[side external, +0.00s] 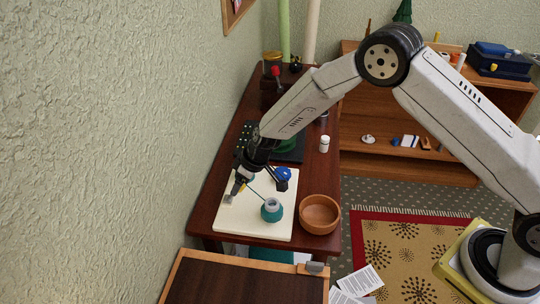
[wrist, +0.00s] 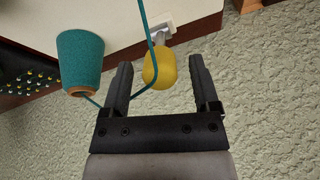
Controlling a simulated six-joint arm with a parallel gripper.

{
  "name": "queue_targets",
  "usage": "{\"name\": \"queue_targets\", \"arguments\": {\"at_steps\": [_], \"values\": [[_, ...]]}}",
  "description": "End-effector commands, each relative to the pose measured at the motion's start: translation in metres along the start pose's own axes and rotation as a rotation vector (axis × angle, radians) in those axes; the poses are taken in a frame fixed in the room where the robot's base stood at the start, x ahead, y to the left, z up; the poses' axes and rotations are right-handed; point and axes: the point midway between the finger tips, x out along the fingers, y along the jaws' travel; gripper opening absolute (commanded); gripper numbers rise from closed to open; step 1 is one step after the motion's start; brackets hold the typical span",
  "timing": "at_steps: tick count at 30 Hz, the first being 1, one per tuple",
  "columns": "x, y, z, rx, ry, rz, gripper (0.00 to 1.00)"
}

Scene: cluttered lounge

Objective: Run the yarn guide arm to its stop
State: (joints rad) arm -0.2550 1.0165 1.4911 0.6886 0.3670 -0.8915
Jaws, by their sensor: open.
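The yarn guide arm seems to be the piece with the yellow knob (wrist: 164,70) on a small grey mount; its stop cannot be made out. In the wrist view the knob sits between the tips of my open gripper (wrist: 160,72), with a gap on each side. A teal strand or thin rod bends past the knob, and a teal yarn cone (wrist: 80,60) stands to its left. In the side view my gripper (side external: 236,190) points down at the left part of the white board (side external: 242,217). The teal cone (side external: 271,211) is to its right. Contact cannot be told.
A wooden bowl (side external: 320,214) stands right of the board. A blue round object (side external: 283,174) is near my wrist. A dark pegboard (side external: 290,150) and a white bottle (side external: 324,144) lie behind. The textured wall (side external: 130,140) is close on the left.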

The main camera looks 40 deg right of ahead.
Motion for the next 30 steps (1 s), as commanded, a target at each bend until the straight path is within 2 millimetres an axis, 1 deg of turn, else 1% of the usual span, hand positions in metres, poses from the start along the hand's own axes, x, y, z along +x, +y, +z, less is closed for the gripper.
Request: {"name": "queue_targets", "arguments": {"at_steps": [5, 6, 8, 9, 11, 12, 13, 30], "values": [[0.0, 0.0, 0.0, 0.0, 0.0, 0.0, 0.78], [0.0, 0.0, 0.0, 0.0, 0.0, 0.0, 0.65], [0.0, 0.0, 0.0001, 0.0, 0.0, 0.0, 0.46], [-0.0001, 0.0, 0.0001, 0.0, 0.0, 0.0, 0.33], [-0.0001, 0.0, 0.0001, 0.0, 0.0, 0.0, 0.14], [-0.0001, 0.0001, 0.0001, 0.0, 0.0, 0.0, 0.02], [-0.0001, 0.0001, 0.0001, 0.001, 0.0, 0.0, 0.0], [-0.0004, -0.0009, -0.0031, 0.001, -0.031, 0.008, 0.0]]}}
